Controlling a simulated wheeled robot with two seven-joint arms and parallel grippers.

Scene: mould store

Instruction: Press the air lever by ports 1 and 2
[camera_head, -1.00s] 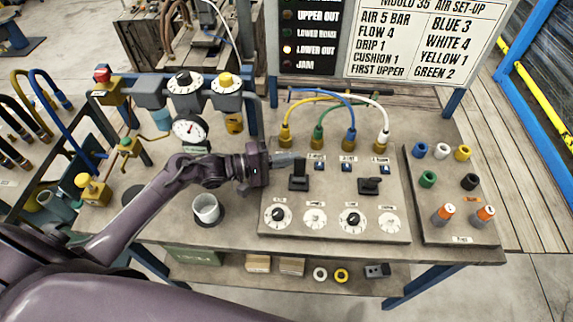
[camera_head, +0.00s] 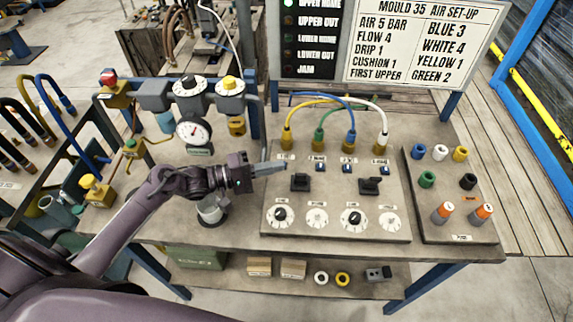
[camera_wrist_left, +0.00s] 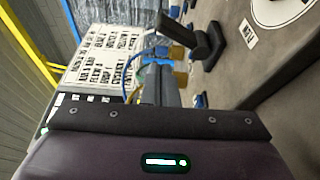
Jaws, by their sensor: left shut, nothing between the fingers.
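The panel (camera_head: 335,235) on the bench carries two black levers. The left lever (camera_head: 300,183) stands below the yellow-hose port (camera_head: 286,140) and the green-hose port (camera_head: 318,142). Its handle looks short and low from the head. The right lever (camera_head: 370,186) lies below the blue and white hoses. My left gripper (camera_head: 278,168) is shut and empty, just left of and above the left lever, with a small gap seeming to show. In the left wrist view the shut fingers (camera_wrist_left: 160,85) point past a black lever (camera_wrist_left: 207,45). My right gripper is not in view.
A lamp board (camera_head: 308,40) has its top green lamp lit, beside a set-up sign (camera_head: 415,45). Dials (camera_head: 351,217) line the panel's front. A plug tray (camera_head: 455,195) stands right. A cup (camera_head: 210,208) is under my left arm; regulators and a gauge (camera_head: 193,131) are behind.

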